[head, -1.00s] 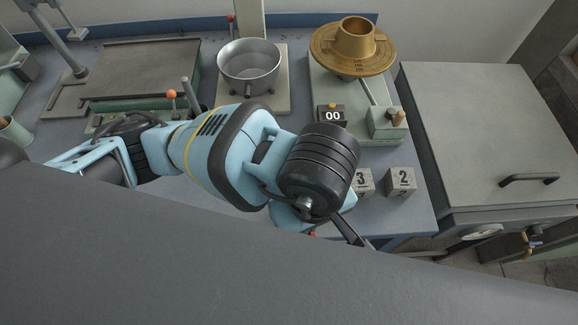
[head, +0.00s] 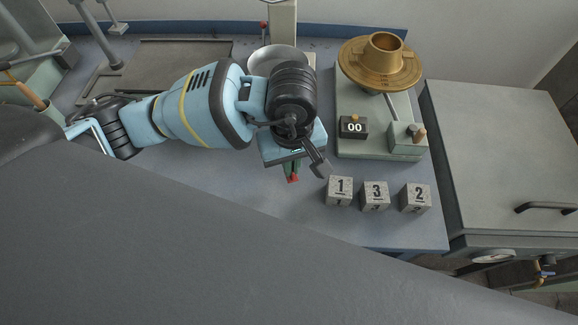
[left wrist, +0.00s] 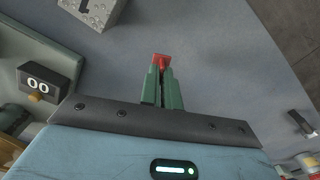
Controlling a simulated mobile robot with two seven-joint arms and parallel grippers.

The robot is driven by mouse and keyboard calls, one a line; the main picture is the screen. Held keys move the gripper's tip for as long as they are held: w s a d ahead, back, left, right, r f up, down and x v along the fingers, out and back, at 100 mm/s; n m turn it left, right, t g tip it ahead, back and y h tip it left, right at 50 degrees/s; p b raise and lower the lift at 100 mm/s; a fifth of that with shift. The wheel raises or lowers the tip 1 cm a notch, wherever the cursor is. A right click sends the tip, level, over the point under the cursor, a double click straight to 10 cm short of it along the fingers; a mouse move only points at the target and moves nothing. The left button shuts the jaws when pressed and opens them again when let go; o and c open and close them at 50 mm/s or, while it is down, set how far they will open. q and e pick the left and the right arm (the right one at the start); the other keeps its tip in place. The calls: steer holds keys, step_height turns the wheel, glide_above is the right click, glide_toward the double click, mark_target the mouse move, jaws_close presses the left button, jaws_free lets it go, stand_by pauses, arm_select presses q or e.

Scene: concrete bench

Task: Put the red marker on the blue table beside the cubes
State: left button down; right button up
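My left gripper (head: 291,172) is above the blue table (head: 250,190), left of the cubes. In the left wrist view its green fingers (left wrist: 162,88) are close together on the red marker (left wrist: 160,61), whose red end shows between the tips. The red also shows below the gripper in the head view (head: 292,179). The rest of the marker is hidden. Cubes 1 (head: 339,191), 3 (head: 375,195) and 2 (head: 415,198) stand in a row; cube 1 also shows in the left wrist view (left wrist: 102,13). I cannot tell the marker's height over the table. My right gripper is not in view.
A timer (head: 354,127) and a green-grey device with a brass funnel (head: 380,66) stand behind the cubes. A metal pot (head: 276,58) is partly hidden behind my arm. A grey cabinet (head: 500,150) borders the table on the right. Table left of cube 1 is clear.

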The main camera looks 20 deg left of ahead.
arm_select(q)
steer(key=f, duration=0.2)
steer(key=shift+w+a+f, duration=0.3)
steer(key=shift+w+a, duration=0.05)
steer(key=shift+w, duration=0.05)
steer(key=shift+f, duration=0.5)
steer(key=shift+f, duration=0.1)
steer(key=shift+f, duration=0.15)
steer(key=c, duration=1.6)
jaws_free()
step_height(320, 180, up, 13)
steer(key=shift+f+p, duration=0.2)
steer(key=shift+p, duration=0.15)
